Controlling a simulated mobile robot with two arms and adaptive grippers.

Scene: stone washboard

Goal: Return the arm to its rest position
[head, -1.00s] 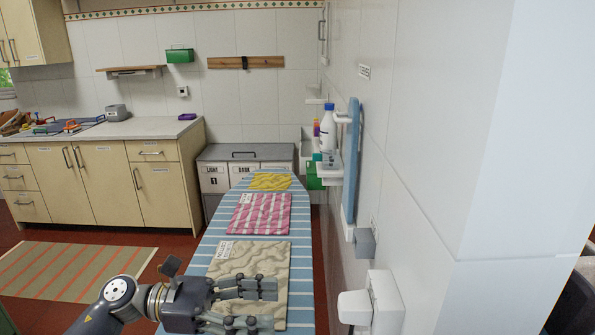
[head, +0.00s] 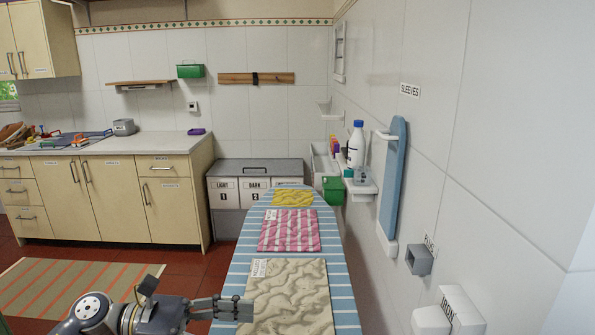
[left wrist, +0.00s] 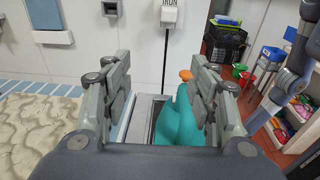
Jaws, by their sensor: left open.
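My left gripper (head: 236,308) comes in from the lower left of the head view, beside the left edge of the ironing board (head: 345,300). It also shows in the left wrist view (left wrist: 160,85), with its two fingers wide apart and nothing between them. A beige wavy cloth (head: 290,295) lies on the near part of the board, close to the fingers. A pink striped cloth (head: 289,231) and a yellow cloth (head: 293,198) lie farther along. My right gripper is in neither view.
A teal object with an orange top (left wrist: 180,115) stands beyond the gripper in the wrist view. Wall shelves with a white bottle (head: 356,145) and a blue sleeve board (head: 393,175) line the right wall. Cabinets (head: 110,200) stand at the left, with a striped rug (head: 70,290) before them.

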